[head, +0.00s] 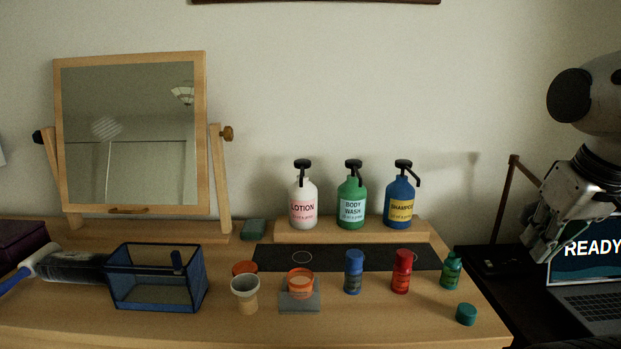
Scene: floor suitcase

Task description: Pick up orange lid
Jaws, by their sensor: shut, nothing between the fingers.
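A flat orange lid (245,267) lies on the wooden dresser top, left of the middle. A pale funnel-like cup (245,290) stands just in front of it and hides its near edge. A round orange container (300,283) sits to its right on a grey pad (300,307). My gripper (538,250) is at the far right, in front of the laptop and well away from the lid. It points down and to the left, shut and empty.
A blue-edged mesh basket (157,305) is left of the lid. Blue (353,272), red (400,272) and green (451,270) bottles and a teal cap (466,314) stand right. Pump bottles stand on a riser (350,237) behind the dark mat (378,256). A mirror (130,130) is back left.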

